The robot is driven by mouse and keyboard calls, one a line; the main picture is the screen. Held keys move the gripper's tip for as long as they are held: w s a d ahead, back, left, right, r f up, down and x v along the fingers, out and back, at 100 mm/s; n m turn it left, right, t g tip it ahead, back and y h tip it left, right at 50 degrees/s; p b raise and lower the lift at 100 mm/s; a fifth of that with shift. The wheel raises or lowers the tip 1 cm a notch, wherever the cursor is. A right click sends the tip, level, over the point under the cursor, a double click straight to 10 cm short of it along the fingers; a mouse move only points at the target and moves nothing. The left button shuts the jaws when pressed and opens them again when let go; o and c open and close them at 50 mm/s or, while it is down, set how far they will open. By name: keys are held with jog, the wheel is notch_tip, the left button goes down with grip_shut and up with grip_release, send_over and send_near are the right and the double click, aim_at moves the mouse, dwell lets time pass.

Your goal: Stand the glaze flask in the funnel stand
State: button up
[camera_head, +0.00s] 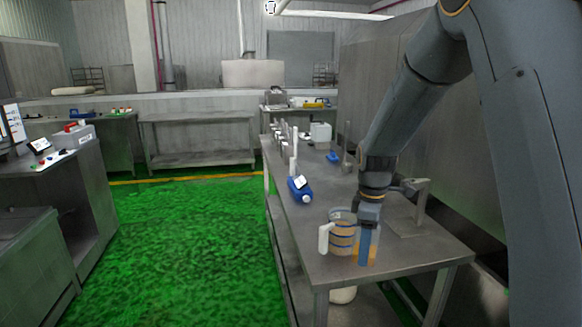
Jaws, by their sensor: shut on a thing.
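My gripper (366,246) points straight down over the near end of the metal table, with a blue finger in front. It is shut on the glaze flask (373,253), which shows as a clear orange-tinted vessel partly hidden by the finger. I cannot tell whether the flask's bottom touches the table. What looks like the funnel stand (422,205), a grey upright with a short arm on a flat base, stands just right of the gripper. My wrist hides part of its left side.
A jug (342,236) with blue bands and a white handle stands close on the gripper's left. A blue bottle (300,189) lies near the table's (392,268) left edge. Several items stand farther back. Green floor lies open to the left.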

jog(key=s+f+m+b, duration=0.1)
jog(key=s+f+m, duration=0.2)
jog(key=f+m, duration=0.3)
jog(key=s+f+m+b, duration=0.1)
jog(key=s+f+m, duration=0.3)
jog(key=f, duration=1)
jog(key=m, duration=0.3)
jog(key=shift+s+f+m, duration=0.2)
jog(key=shift+f+m, duration=0.1)
jog(key=shift+f, duration=0.1)
